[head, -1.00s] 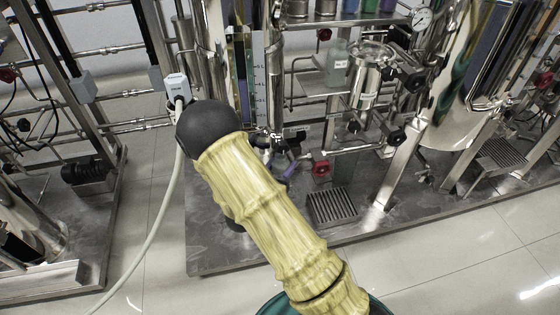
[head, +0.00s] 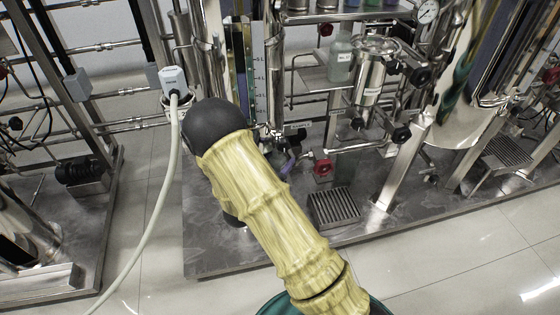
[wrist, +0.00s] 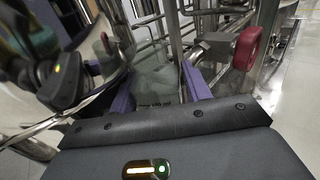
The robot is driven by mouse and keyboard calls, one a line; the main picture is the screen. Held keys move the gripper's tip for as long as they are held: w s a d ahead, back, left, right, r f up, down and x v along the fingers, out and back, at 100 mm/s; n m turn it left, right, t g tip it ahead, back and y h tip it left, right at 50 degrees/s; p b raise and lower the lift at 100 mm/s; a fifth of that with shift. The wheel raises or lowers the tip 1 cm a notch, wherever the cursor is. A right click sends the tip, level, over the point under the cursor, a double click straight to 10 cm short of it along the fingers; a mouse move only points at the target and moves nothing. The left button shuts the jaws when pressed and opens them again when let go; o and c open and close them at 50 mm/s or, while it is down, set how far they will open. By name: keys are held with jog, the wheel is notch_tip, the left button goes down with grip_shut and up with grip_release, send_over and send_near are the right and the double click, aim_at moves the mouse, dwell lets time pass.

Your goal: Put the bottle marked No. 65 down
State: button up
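In the wrist view, my gripper (wrist: 162,88) has its two purple fingers on either side of a pale grey-green, see-through bottle (wrist: 155,84). The fingers appear closed on it. Small dark marks show near its lower edge, but I cannot read a number. In the head view, my arm hides most of my gripper and the held bottle; only a bit of purple finger (head: 289,165) shows low by the skid's pipes. Another clear bottle (head: 341,60) with a white label, which seems to read No. 37, stands on a small metal shelf.
The metal shelf (head: 310,80) is beside a steel vessel (head: 370,80). The skid's grey base plate (head: 215,255) has a grated drain (head: 333,207) and a red valve knob (head: 323,167), which also shows in the wrist view (wrist: 247,48). A cable hangs at left.

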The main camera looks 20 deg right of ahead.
jog(key=shift+s+d, duration=0.1)
jog(key=shift+d, duration=0.35)
jog(key=p+v, duration=0.5)
jog(key=v, duration=0.7)
jog(key=shift+a+p, duration=0.15)
jog(key=shift+p, duration=0.15)
jog(key=shift+r, duration=0.15)
